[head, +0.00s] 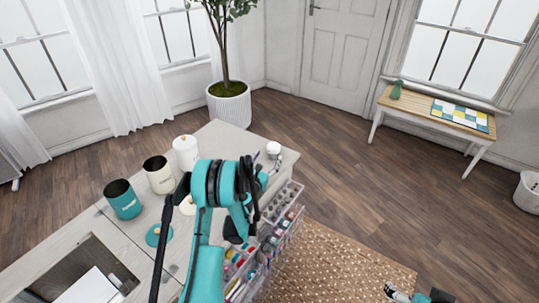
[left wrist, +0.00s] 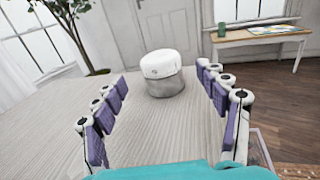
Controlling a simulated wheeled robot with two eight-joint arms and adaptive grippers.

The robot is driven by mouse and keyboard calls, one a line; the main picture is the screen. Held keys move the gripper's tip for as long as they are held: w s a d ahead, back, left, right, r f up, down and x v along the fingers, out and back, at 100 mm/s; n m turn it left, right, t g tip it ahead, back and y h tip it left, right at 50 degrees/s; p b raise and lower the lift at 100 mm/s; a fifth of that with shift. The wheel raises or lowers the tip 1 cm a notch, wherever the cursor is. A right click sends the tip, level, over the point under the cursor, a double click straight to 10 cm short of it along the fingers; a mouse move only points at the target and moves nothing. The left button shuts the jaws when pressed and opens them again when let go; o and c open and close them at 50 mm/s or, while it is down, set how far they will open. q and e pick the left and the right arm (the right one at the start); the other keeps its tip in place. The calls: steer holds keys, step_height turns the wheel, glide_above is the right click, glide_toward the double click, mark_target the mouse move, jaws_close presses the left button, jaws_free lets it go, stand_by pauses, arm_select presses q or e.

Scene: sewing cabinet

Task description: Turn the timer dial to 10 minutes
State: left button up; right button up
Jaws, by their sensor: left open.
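The timer is a small round piece with a white top and a grey lower part. It stands upright near the far corner of the cabinet top in the head view (head: 273,149), and in the middle of the left wrist view (left wrist: 163,72). No dial marks are readable. My left gripper (head: 265,172) is mostly hidden behind its own teal arm in the head view. In the left wrist view its purple-padded fingers (left wrist: 163,88) are spread wide and empty, with the timer ahead between them, apart from both. My right gripper (head: 395,291) shows partly at the bottom edge; its jaws are unclear.
A teal canister (head: 122,201), a cream canister (head: 159,176) and a white canister (head: 186,152) stand on the cabinet top's left side. A teal lid (head: 158,235) lies near them. Clear organisers (head: 284,207) with sewing supplies hang along the right edge. The top around the timer is clear.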

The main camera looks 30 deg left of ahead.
mark_target(271, 153)
arm_select(q)
steer(key=shift+r, duration=0.1)
steer(key=w+r+p, duration=0.4)
steer(key=r+p, duration=0.2)
steer(key=r, duration=0.2)
steer(key=f+b, duration=0.1)
steer(key=f, duration=0.2)
steer(key=f+b, duration=0.2)
steer(key=f, duration=0.1)
steer(key=f+b, duration=0.1)
steer(key=f, duration=0.2)
steer(key=shift+s+a, duration=0.1)
steer(key=shift+a, duration=0.15)
steer(key=w, duration=0.2)
steer(key=w+b, duration=0.1)
steer(key=w, duration=0.3)
steer(key=shift+w+a+r+b, duration=0.15)
steer(key=shift+a+r+b, duration=0.15)
steer(key=shift+b, duration=0.1)
steer(key=shift+w+a+r, duration=0.1)
steer(key=shift+w, duration=0.55)
steer(key=c, duration=1.3)
steer(key=shift+c, duration=0.6)
